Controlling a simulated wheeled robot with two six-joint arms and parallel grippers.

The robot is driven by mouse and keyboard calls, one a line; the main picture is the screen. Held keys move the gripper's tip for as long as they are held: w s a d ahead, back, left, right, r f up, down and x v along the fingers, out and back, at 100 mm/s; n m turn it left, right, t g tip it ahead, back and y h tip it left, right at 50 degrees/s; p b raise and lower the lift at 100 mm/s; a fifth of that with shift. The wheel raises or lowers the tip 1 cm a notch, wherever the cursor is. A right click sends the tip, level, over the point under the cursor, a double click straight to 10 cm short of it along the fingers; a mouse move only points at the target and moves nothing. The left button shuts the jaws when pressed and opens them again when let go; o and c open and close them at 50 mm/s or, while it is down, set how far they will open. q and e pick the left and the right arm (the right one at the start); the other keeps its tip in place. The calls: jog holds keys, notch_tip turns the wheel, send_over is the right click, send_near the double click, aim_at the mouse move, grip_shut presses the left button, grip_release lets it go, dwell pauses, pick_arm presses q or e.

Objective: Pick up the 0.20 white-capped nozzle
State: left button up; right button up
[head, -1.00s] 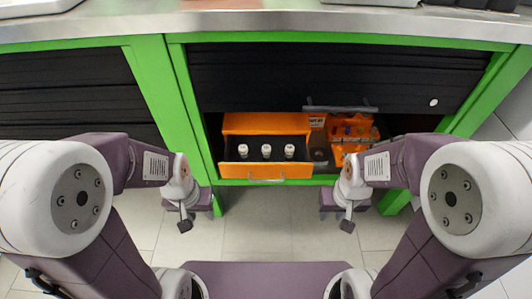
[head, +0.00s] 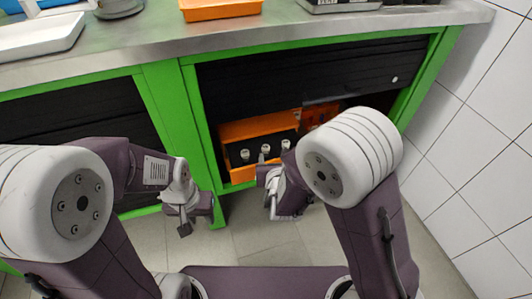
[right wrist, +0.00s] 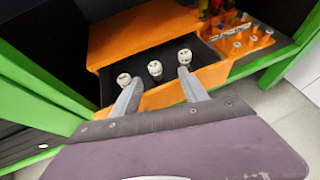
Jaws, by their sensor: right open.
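Three white-capped nozzles stand in a row in the open orange drawer. In the right wrist view they are the left nozzle (right wrist: 124,79), the middle nozzle (right wrist: 155,69) and the right nozzle (right wrist: 185,56). In the head view they show as left (head: 245,154), middle (head: 265,149) and right (head: 285,144). Any size marking is too small to read. My right gripper (right wrist: 160,90) is open and empty, its fingers pointing at the drawer, with the middle nozzle showing between them. My left gripper (head: 183,222) hangs to the left of the drawer; its jaws are unclear.
The orange drawer (right wrist: 212,76) sits within the green cabinet frame (head: 172,118). An orange rack (right wrist: 243,46) with several small parts is to its right. The countertop (head: 250,42) is above. Open floor lies in front.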

aim_at(266, 148)
jog(key=shift+s+a+f, duration=0.15)
jog(key=shift+s+a, duration=0.1)
jog(key=shift+a, duration=0.3)
jog(key=shift+w+f, duration=0.1)
jog(key=b+x, duration=0.2)
jog(key=x, duration=0.3)
jog(key=shift+w+f+b, duration=0.3)
jog(key=shift+f+b, duration=0.05)
jog(key=shift+b, duration=0.05)
jog(key=shift+w+a, duration=0.1)
jog(key=shift+w, duration=0.2)
jog(key=b+x, duration=0.2)
jog(key=x, duration=0.3)
jog(key=shift+a+f, duration=0.1)
jog(key=shift+f, duration=0.05)
jog(key=shift+w+b, duration=0.2)
jog(key=shift+b, duration=0.1)
grip_shut()
